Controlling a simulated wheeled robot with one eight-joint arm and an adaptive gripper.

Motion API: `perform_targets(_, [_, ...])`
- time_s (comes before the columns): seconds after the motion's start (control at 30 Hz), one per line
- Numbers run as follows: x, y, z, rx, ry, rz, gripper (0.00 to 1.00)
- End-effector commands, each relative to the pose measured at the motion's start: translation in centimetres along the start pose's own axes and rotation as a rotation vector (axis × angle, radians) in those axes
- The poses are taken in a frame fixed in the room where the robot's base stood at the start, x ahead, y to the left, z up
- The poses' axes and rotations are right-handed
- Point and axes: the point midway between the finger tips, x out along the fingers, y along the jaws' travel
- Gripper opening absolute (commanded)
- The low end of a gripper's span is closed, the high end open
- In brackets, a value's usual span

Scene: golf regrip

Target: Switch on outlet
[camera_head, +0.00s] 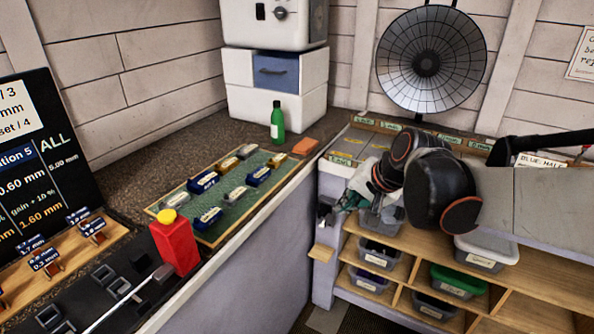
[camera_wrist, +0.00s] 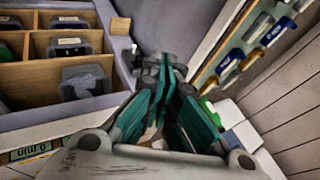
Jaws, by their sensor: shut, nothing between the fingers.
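My gripper (camera_head: 346,203) hangs at the end of my dark arm, beside the end post of the counter in the head view. In the wrist view my gripper (camera_wrist: 165,68) points away from the camera, with its teal-sided fingers shut and nothing seen between them. A small pale and dark fitting (camera_head: 323,209) shows on the post just left of the fingertips. It may be the outlet, but its switch is too small to read. A similar fitting (camera_wrist: 134,57) shows left of the fingertips in the wrist view. I cannot tell whether the fingers touch it.
A wooden shelf unit (camera_head: 397,253) with several bins lies below and right of my gripper. A small wooden block (camera_head: 322,253) juts from the post. The counter holds a green mat (camera_head: 214,230), a red bottle (camera_head: 176,246) and a green bottle (camera_head: 277,125).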

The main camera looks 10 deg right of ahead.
Motion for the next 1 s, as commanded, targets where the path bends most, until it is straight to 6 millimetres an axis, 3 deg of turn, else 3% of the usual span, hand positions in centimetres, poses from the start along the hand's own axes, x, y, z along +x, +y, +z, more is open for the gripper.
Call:
perform_targets(0.5, [8.6, -1.0, -7.5, 0.346, -0.077, -0.126, 0.0])
perform_targets(1.0, [18.9, 1.8, -13.1, 0.696, -0.181, -0.26, 0.0])
